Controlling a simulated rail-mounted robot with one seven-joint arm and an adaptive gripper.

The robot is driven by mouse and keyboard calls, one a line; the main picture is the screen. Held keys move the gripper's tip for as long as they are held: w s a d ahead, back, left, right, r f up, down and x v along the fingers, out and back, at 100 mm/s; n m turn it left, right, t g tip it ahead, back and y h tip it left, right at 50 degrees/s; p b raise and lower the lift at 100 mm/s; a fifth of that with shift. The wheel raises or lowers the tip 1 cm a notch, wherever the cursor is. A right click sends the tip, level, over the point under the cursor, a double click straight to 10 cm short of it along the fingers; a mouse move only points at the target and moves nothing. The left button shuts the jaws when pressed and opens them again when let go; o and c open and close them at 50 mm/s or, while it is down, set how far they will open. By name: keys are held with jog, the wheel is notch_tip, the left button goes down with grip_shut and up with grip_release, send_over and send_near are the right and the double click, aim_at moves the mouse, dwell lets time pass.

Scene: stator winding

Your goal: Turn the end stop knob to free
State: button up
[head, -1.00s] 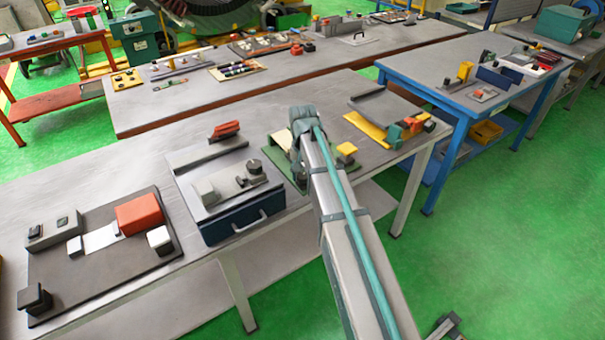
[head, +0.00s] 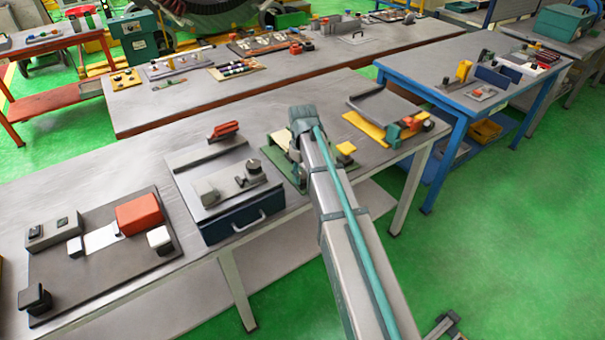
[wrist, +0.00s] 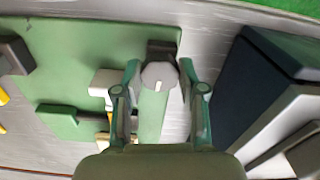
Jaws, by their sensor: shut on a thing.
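In the wrist view, the end stop knob (wrist: 158,76) is a grey, many-sided knob with a short white mark pointing toward the bottom of the picture. A dark block (wrist: 162,48) sits just beyond it. My gripper (wrist: 159,69) has one finger on each side of the knob and is shut on it. The knob is at the edge of a green plate (wrist: 90,45). In the head view, part of the green plate (head: 283,138) shows on the near bench, but my arm hides the knob and the fingers.
A dark blue drawer box (head: 243,218) with a grey top stands left of the green plate, close to my gripper. A yellow plate (head: 365,126) with coloured parts lies to the right. A dark board (head: 100,275) with a red block lies farther left.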

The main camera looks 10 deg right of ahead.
aim_at(303, 176)
jog(key=shift+n, duration=0.5)
jog(key=o, duration=1.1)
jog(key=shift+o, duration=0.2)
jog(key=shift+r, duration=0.1)
notch_tip(303, 176, up, 12)
